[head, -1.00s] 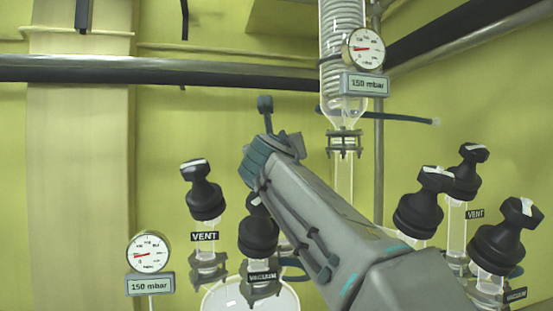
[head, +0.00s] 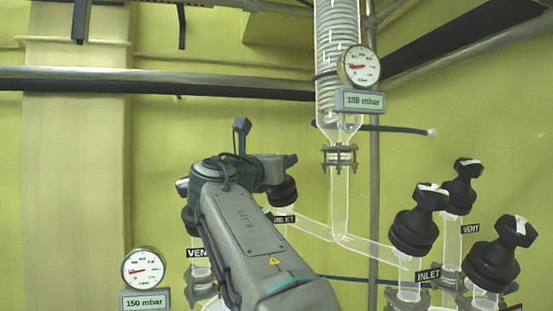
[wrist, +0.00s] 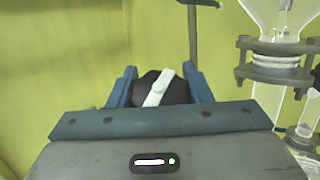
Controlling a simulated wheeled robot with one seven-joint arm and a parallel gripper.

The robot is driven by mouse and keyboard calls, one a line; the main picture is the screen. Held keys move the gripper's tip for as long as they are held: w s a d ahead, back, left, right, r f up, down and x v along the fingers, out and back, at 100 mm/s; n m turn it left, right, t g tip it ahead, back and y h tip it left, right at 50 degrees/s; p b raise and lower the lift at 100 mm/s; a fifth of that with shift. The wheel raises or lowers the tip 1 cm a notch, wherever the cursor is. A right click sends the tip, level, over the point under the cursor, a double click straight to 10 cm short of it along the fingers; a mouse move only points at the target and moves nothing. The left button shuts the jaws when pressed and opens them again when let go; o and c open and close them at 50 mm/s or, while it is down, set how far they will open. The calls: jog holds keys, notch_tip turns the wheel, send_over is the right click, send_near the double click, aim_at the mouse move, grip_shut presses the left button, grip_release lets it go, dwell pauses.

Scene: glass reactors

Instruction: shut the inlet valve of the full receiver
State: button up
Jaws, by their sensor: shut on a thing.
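The black inlet valve of the left set (head: 284,194) has an INLET label below it in the head view. My gripper (wrist: 160,84) is over this valve, its two blue fingers on either side of the black knob (wrist: 176,94). It is shut on the knob. The white bar on the knob's top lies aslant between the fingers in the wrist view. The right set has its own black inlet valve (head: 414,232), its white bar visible on top. The receivers' bodies are mostly hidden or out of frame, so I cannot tell their fill.
A glass condenser (head: 338,65) with a gauge (head: 359,66) reading 150 mbar hangs above, and glass pipes branch below it. Black vent (head: 462,186) and another valve (head: 492,268) stand at right. My arm hides much of the left vent valve (head: 190,220). A gauge (head: 142,268) stands lower left.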

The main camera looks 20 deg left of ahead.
jog(key=shift+f, duration=0.1)
jog(key=o, duration=1)
jog(key=shift+n+y+b, duration=0.3)
jog(key=shift+y+b, duration=0.05)
jog(key=shift+y, duration=0.15)
jog(key=n+y+b, duration=0.1)
jog(key=n+y, duration=0.2)
jog(key=shift+t+y+b, duration=0.3)
jog(key=n+y, duration=0.1)
jog(key=n+y+p, duration=0.1)
jog(key=n+y, duration=0.1)
jog(key=n+g+y, duration=0.1)
jog(key=shift+a+r+n+y, duration=0.3)
jog(key=shift+n+y, duration=0.1)
jog(key=n+g+y+p, duration=0.1)
jog(key=n+y+p, duration=0.1)
jog(key=p, duration=0.1)
jog(key=shift+a+r+p, duration=0.1)
jog(key=shift+a+p, duration=0.05)
jog(key=shift+p, duration=0.2)
jog(key=n+g+y+p, duration=0.1)
jog(key=p, duration=0.2)
jog(key=shift+a+n+y, duration=0.1)
jog(key=shift+n+y, duration=0.3)
jog(key=n+g+y+p, duration=0.1)
jog(key=p, duration=0.2)
jog(key=shift+s+a+p, duration=0.1)
jog(key=shift+a+p, duration=0.05)
jog(key=shift+p, duration=0.25)
